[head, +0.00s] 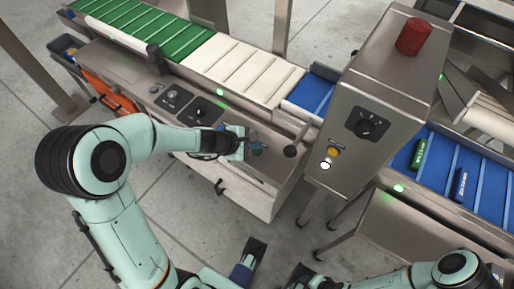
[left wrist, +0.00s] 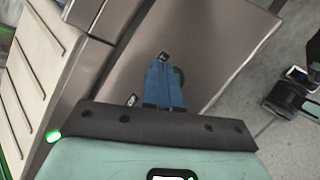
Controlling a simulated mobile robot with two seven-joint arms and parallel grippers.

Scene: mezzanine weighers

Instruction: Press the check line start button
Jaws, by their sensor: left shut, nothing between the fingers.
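My left gripper (head: 240,146) is shut and empty, low over the front right part of the steel console of the belt line. A small dark green round button (head: 257,149) sits just right of its fingertips; I cannot tell whether they touch it. In the left wrist view the blue fingers (left wrist: 165,82) are together over the steel top, and a dark round part (left wrist: 179,76) shows partly behind them. No lettering is readable, so I cannot tell which control is the check line start button. My right arm (head: 438,274) is at the bottom right; its jaw state is unclear.
A black knob (head: 290,151) stands right of the green button. Two dark switch plates (head: 186,104) are to the left.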

